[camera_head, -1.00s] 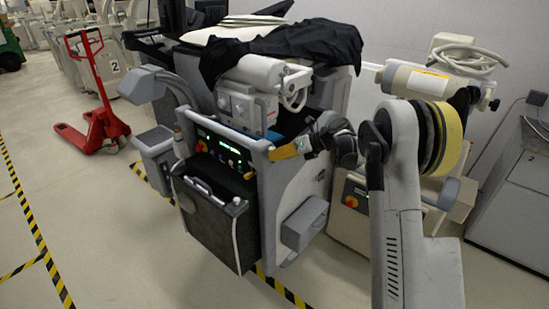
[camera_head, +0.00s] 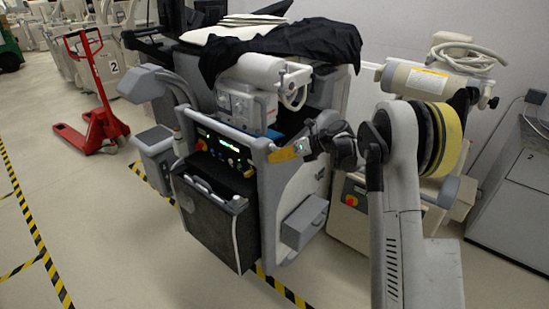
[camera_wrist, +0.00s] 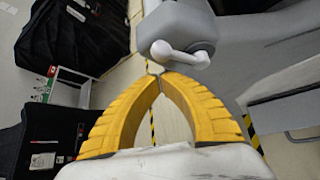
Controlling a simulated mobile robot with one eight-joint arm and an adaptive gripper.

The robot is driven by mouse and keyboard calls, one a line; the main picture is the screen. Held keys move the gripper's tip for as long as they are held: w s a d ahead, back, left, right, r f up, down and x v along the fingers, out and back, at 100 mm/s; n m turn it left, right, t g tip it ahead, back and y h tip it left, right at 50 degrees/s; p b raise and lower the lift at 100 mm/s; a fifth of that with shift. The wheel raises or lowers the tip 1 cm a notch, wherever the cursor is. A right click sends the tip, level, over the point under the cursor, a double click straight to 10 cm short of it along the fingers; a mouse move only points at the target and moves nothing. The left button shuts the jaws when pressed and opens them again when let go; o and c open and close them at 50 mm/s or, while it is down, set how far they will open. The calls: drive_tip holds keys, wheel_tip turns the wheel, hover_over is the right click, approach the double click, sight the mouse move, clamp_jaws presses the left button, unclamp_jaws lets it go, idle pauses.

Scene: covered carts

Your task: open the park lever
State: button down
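A pale lever with a rounded knob (camera_wrist: 180,54) sits on the end of a grey housing (camera_wrist: 178,24) in the wrist view. I cannot tell for sure that it is the park lever. My gripper (camera_wrist: 155,70) has yellow fingers whose tips meet just below the lever, with only floor showing between them. The tips look very close to the lever; contact is unclear. In the head view my gripper (camera_head: 283,154) is at the right front corner of the grey covered cart (camera_head: 247,146), where I cannot make out the lever.
A black bin (camera_head: 212,215) hangs on the cart's front, below a control panel (camera_head: 219,147). A grey box (camera_head: 304,222) juts from its right side. A red pallet jack (camera_head: 95,110) stands at left. Floor at the front left is clear. Another cart stands behind my arm.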

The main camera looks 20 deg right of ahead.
drive_tip(key=s+f+p+v, duration=0.1)
drive_tip(key=p+v, duration=0.1)
drive_tip(key=v, duration=0.7)
drive_tip(key=shift+s+d+p, duration=0.25)
drive_tip(key=shift+d+p, duration=0.05)
drive_tip(key=shift+f, duration=0.15)
